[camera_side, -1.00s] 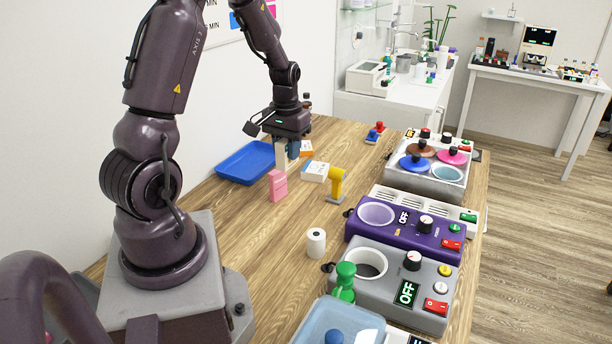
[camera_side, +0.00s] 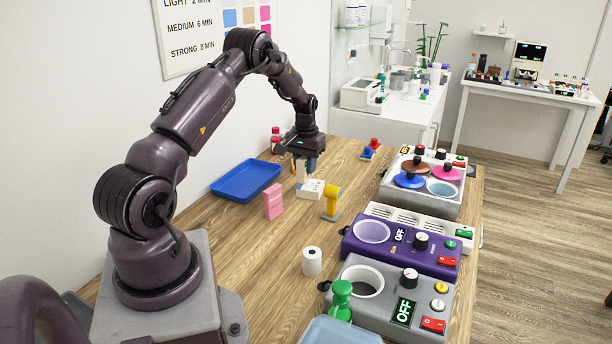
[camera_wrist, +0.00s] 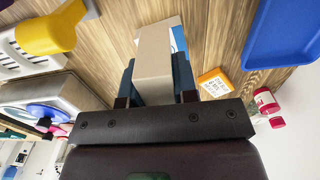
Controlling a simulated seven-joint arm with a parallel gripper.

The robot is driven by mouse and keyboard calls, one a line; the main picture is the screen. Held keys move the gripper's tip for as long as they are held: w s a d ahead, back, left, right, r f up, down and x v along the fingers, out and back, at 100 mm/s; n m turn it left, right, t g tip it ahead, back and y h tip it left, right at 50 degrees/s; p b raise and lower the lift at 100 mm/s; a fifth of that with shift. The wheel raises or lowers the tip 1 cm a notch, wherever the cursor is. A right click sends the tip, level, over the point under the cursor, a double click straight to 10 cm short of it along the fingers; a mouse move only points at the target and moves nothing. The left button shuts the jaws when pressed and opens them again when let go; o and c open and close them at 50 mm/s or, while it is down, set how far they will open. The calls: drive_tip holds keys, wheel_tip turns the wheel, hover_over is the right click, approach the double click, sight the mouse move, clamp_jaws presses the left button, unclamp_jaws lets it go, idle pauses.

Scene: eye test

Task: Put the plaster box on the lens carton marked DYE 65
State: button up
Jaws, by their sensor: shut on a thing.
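My gripper (camera_side: 305,168) is shut on a beige box, the plaster box (camera_side: 301,173), and holds it upright. In the wrist view the plaster box (camera_wrist: 153,62) sits between my two dark fingers (camera_wrist: 155,85). A white carton with blue print (camera_side: 311,190) lies on the table just below and in front of the held box. In the wrist view the box hides most of this carton (camera_wrist: 178,40). I cannot tell whether they touch. An orange and white carton (camera_wrist: 212,84) lies beside it, mostly hidden behind my gripper in the side view. I cannot read either carton's mark.
A yellow tool on a stand (camera_side: 331,203) is close on the right. A pink box (camera_side: 273,203) and a blue tray (camera_side: 246,181) are on the left. A paper roll (camera_side: 312,262) stands nearer. Heaters (camera_side: 402,240) line the right edge. Bare wood lies between.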

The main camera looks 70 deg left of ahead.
sight(306, 176)
drive_tip(key=shift+w+a+f, duration=0.15)
drive_tip(key=shift+f, duration=1.7)
drive_tip(key=shift+f, duration=0.15)
drive_tip(key=o, duration=0.9)
